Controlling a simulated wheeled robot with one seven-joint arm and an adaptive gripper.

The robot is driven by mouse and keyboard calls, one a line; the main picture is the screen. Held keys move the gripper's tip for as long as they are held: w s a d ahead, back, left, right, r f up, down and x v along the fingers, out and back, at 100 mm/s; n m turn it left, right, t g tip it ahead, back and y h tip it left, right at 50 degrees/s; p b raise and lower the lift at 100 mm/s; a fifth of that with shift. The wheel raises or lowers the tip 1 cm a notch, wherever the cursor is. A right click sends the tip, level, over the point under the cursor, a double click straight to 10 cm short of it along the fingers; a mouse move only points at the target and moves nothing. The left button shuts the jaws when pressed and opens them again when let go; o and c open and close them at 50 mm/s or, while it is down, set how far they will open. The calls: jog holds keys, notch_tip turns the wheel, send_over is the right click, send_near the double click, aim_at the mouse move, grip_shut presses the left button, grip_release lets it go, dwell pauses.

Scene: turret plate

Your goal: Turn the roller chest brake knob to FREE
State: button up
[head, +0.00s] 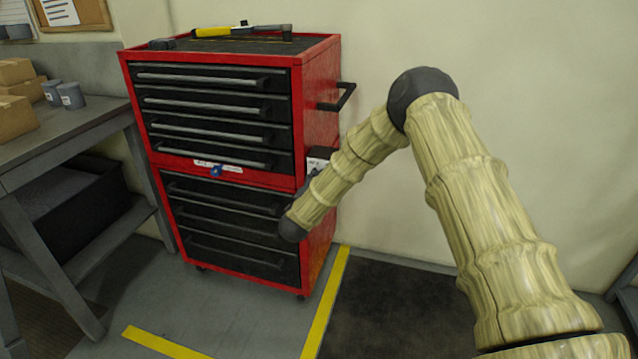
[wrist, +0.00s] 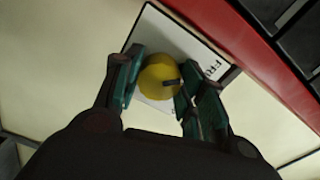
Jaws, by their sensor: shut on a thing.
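The red roller chest (head: 318,120) with black drawers stands against the wall in the head view. My arm reaches to its right side, and my gripper is hidden there behind my own arm. In the wrist view my gripper (wrist: 156,86) has its teal fingers on either side of the round yellow brake knob (wrist: 155,78), shut on it. A dark mark on the knob points right in the picture. Behind the knob is a white label plate (wrist: 165,38); letters starting "FR" show at its right, partly hidden by a finger. The plate also shows in the head view (head: 318,164).
A black side handle (head: 338,98) sticks out of the chest above the plate. Tools, one of them yellow (head: 212,32), lie on the chest top. A grey workbench (head: 85,125) stands at left. The floor at right of the chest is clear.

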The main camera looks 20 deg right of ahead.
jog(key=shift+f+n, duration=0.1)
jog(key=shift+n, duration=0.2)
jog(key=o, duration=1)
jog(key=v, duration=1.2)
